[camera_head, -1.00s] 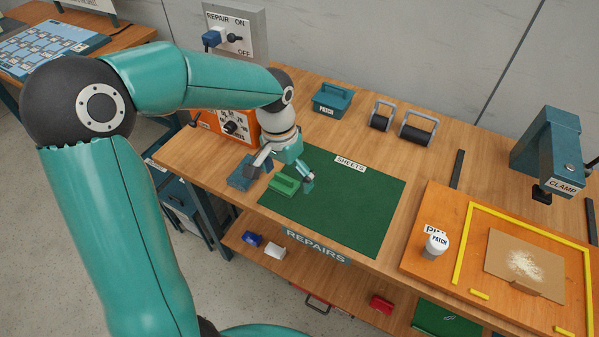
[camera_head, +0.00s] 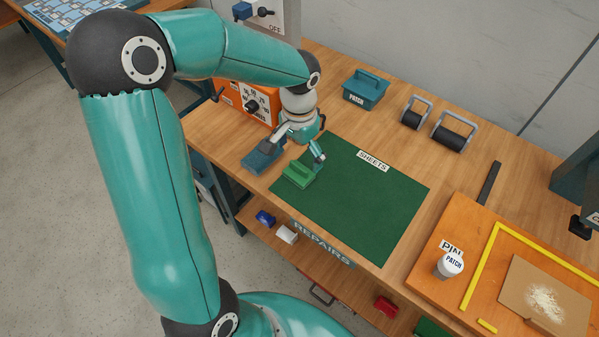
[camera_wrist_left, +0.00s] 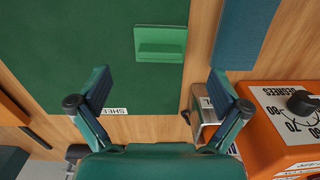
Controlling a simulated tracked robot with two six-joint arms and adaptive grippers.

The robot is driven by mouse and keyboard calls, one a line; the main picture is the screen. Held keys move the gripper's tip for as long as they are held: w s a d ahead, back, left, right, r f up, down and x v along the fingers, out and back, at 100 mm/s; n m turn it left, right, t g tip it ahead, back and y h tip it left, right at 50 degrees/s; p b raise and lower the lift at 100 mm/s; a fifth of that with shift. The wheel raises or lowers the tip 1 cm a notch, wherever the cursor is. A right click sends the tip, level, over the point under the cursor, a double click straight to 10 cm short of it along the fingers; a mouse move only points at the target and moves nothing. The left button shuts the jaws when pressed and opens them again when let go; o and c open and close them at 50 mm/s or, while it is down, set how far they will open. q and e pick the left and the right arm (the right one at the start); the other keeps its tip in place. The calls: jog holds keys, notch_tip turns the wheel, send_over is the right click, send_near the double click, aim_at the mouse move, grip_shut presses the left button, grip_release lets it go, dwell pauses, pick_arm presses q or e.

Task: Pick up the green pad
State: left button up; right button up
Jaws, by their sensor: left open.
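The green pad (camera_head: 298,175), a small block with a raised grip, lies on the left end of the dark green sheet (camera_head: 365,205) marked SHEETS. It also shows in the left wrist view (camera_wrist_left: 160,43), upper middle, ahead of the fingers. My left gripper (camera_head: 296,150) is open and empty, just behind the pad in the head view. In the left wrist view its two fingers (camera_wrist_left: 160,88) are spread wider than the pad, with nothing between them. They look apart from the pad; the exact height is unclear. My right gripper is not in view.
A blue pad (camera_head: 262,158) lies close left of the green one. An orange dial box (camera_head: 232,97) stands behind it. A teal PATCH box (camera_head: 365,90) and two rollers (camera_head: 452,132) stand at the back.

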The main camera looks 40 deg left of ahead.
aim_at(299, 166)
pick_arm(q)
jog(key=shift+f, duration=3.1)
jog(key=c, duration=1)
